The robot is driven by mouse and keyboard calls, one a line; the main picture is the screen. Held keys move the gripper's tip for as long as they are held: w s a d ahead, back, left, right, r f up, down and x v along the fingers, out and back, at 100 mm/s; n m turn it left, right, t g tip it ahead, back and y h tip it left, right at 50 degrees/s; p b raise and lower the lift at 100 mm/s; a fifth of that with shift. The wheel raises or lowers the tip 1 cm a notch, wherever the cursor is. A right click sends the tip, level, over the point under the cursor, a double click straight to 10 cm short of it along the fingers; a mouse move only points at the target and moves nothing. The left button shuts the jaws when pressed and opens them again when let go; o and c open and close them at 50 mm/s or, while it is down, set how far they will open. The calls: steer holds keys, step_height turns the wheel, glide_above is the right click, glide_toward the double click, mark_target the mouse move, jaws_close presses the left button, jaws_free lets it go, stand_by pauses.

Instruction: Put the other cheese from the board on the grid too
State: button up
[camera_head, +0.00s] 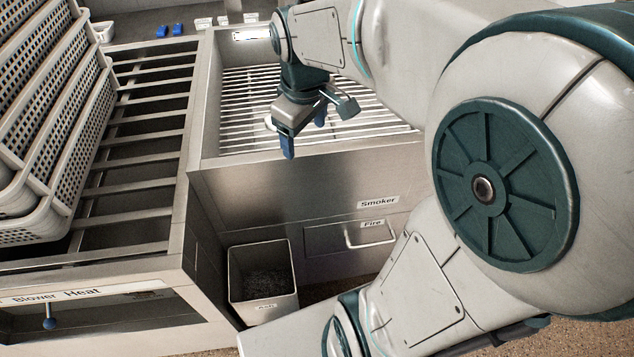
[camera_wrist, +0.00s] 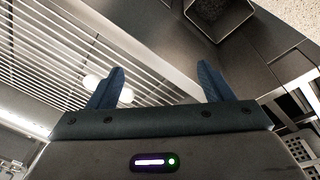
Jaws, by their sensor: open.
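My gripper (camera_head: 304,132) is open, above the front part of the smoker's grid (camera_head: 246,100), near its front wall. Its two blue fingers also show in the wrist view (camera_wrist: 162,67), with nothing held between them. A pale rounded cheese (camera_head: 270,122) shows partly beside my gripper, on the grid. In the wrist view, pale rounded cheese (camera_wrist: 93,83) shows on both sides of one finger; I cannot tell whether this is one piece or two. I cannot make out the board or a cheese on it in either view.
White perforated baskets (camera_head: 62,120) are stacked at the left, above a slatted blower rack (camera_head: 135,120). A bin (camera_head: 262,283) stands in front of the smoker (camera_head: 290,190). Small blue items (camera_head: 170,30) and white cards (camera_head: 222,21) lie at the back.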

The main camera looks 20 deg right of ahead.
steer(key=s+f+m, duration=0.1)
steer(key=s+m, duration=0.2)
steer(key=s, duration=0.2)
steer(key=s+a+f+m, duration=0.1)
steer(key=s+f+m, duration=0.1)
steer(key=s, duration=0.3)
steer(key=shift+a+f+m+y, duration=0.25)
steer(key=shift+m+y, duration=0.05)
steer(key=shift+m, duration=0.4)
steer(key=shift+s, duration=0.1)
